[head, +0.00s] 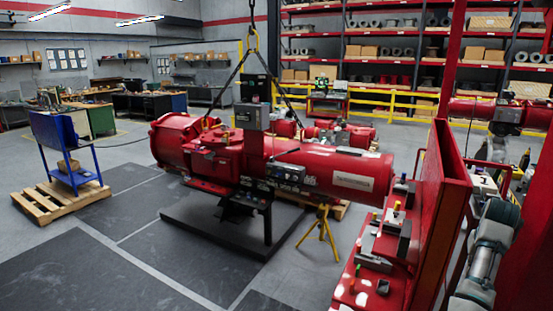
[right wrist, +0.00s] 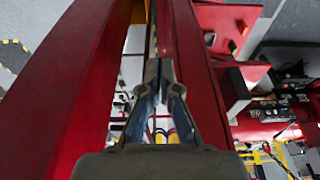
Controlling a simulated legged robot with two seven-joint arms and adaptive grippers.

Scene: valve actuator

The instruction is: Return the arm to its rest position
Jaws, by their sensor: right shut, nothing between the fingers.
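My right arm (head: 488,250) stands at the right edge of the head view, beside a tall red panel (head: 445,205). In the right wrist view my right gripper (right wrist: 158,80) has its fingers together with nothing between them. It is between two long red beams, one on the left (right wrist: 75,80) and one on the right (right wrist: 190,70). I cannot tell whether it touches either of them. The large red valve actuator (head: 335,172) hangs from chains at the middle of the head view, away from my arm. My left gripper is not in view.
A red bench (head: 345,285) with small tools and blocks stands left of the red panel. A yellow tripod stand (head: 321,237) is under the actuator. A blue cart (head: 62,150) on a wooden pallet (head: 40,207) stands at left. The dark floor mats at front left are clear.

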